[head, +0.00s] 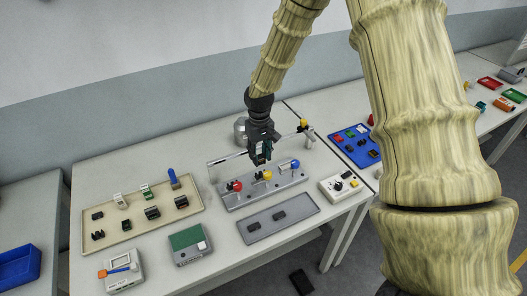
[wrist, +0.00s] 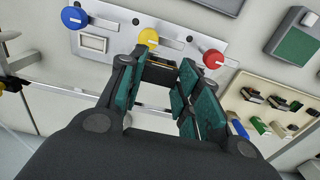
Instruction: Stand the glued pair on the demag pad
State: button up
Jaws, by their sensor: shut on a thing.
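My gripper (head: 262,153) is above the grey fixture plate with red, yellow and blue knobs, near the yellow one. In the wrist view my gripper (wrist: 157,95) has teal finger pads and is shut on a small dark piece with a tan edge (wrist: 161,75), probably the glued pair. The fingers hide most of it, and I cannot make out its join. A grey box with a green top and a white button (head: 186,240), which looks like the demag pad, stands at the front of the table, left of my gripper. Its green top also shows in the wrist view (wrist: 299,48).
The knob fixture (head: 236,203) has a raised rail behind it. A beige tray (head: 110,222) with several connectors lies at left. A grey tray (head: 262,236) holds two dark pieces. A device with an orange handle (head: 124,282) and a black-knobbed box (head: 331,195) stand nearby.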

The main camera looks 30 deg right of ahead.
jog(key=shift+s+a+b, duration=1)
jog(key=shift+s+a, duration=0.5)
jog(key=shift+a, duration=3.75)
jog(key=shift+s+a+b, duration=1.05)
jog(key=shift+s+a, duration=0.4)
jog(key=shift+a, duration=3.75)
jog(key=shift+s+a+b, duration=1)
jog(key=shift+s+a, duration=0.5)
jog(key=shift+a, duration=3.75)
jog(key=shift+a+f+b, duration=0.1)
jog(key=shift+f+b, duration=2.8)
jog(key=shift+f, duration=2.85)
